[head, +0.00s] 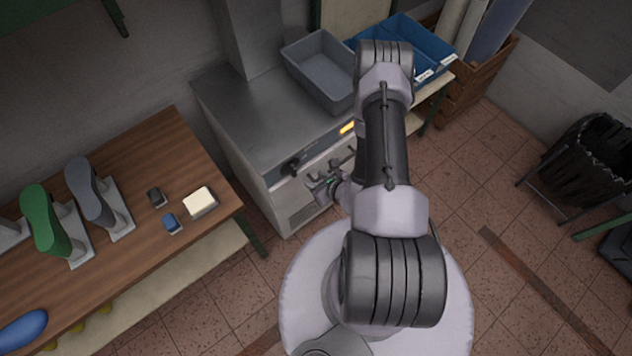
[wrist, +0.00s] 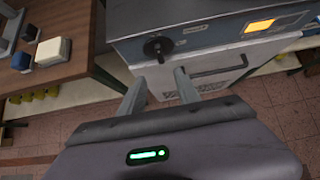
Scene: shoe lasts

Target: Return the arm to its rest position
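My arm is bent over my own round base, with its links crossing the middle of the head view. My gripper (head: 320,188) hangs in front of the metal cabinet. In the wrist view my gripper (wrist: 160,77) has its two fingers apart with nothing between them. They point towards the cabinet front, below its black knob (wrist: 158,47). From these views I cannot tell the exact gap between fingertips and cabinet.
The metal cabinet (head: 250,117) bears a grey bin (head: 322,98); a blue bin (head: 432,44) stands beyond. The wooden table (head: 160,143) at left holds a green last (head: 45,215), a grey last (head: 88,188) and small blocks.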

